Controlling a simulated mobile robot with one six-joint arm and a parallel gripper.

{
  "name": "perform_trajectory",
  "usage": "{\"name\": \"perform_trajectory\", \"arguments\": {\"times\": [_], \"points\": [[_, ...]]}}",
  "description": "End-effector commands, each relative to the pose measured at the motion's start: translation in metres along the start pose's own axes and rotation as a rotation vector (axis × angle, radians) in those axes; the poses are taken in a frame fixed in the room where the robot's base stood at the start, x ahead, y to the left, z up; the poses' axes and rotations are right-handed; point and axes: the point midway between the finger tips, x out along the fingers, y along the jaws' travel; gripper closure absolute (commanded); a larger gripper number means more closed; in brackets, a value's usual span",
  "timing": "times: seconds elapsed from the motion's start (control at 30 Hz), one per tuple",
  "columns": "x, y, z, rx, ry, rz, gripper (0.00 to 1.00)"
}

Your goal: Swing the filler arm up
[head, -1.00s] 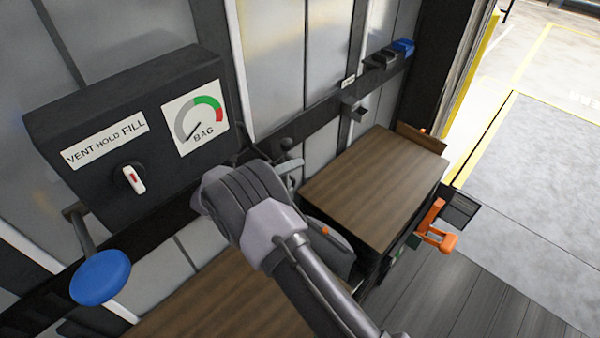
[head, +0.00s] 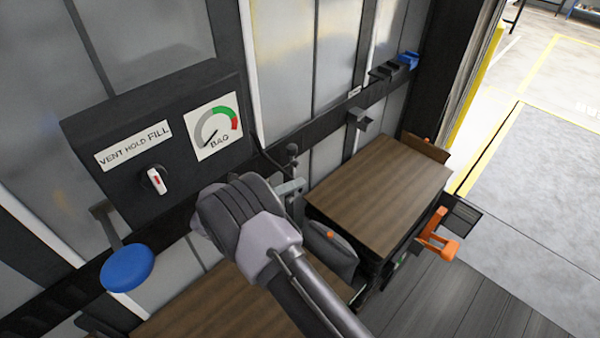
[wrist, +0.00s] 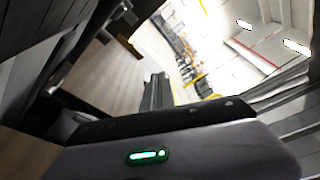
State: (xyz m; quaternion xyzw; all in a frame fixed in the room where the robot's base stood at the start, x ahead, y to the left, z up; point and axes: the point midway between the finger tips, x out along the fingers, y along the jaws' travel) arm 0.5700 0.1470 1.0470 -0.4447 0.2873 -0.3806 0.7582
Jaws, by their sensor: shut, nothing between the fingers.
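A grey lever arm with a dark ball knob, which looks like the filler arm (head: 291,163), stands on the wall rail right of the black control box. Its lower part is partly hidden behind my wrist. My forearm and wrist cross the lower middle of the head view, and the wrist hides my fingers there. In the wrist view my gripper (wrist: 156,87) shows as dark fingers close together beyond its body with a green light. It is shut and empty. I cannot tell whether it touches the lever.
The control box (head: 85,130) has a BAG gauge (head: 217,128) and a selector knob (head: 154,180). A blue disc (head: 127,268) on a bracket sits below it. A brown-topped crate (head: 380,190), a dark bag (head: 333,252) and an orange handle (head: 440,240) are right of my wrist.

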Motion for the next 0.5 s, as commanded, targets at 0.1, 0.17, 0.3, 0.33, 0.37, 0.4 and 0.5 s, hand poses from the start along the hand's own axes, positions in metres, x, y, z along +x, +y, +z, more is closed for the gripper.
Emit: {"name": "perform_trajectory", "arguments": {"times": [0.1, 0.17, 0.3, 0.33, 0.37, 0.4, 0.5], "points": [[-0.028, 0.004, -0.001, 0.001, -0.001, 0.000, 1.00], [-0.040, 0.006, -0.001, 0.000, -0.002, 0.001, 1.00], [-0.059, 0.008, -0.002, 0.000, -0.001, 0.000, 1.00], [-0.062, 0.008, -0.002, 0.001, 0.000, -0.001, 1.00], [-0.064, 0.008, -0.002, 0.001, 0.001, -0.001, 1.00], [-0.066, 0.009, -0.002, 0.000, 0.001, -0.001, 1.00], [-0.068, 0.009, -0.003, -0.001, 0.001, -0.001, 1.00]]}}
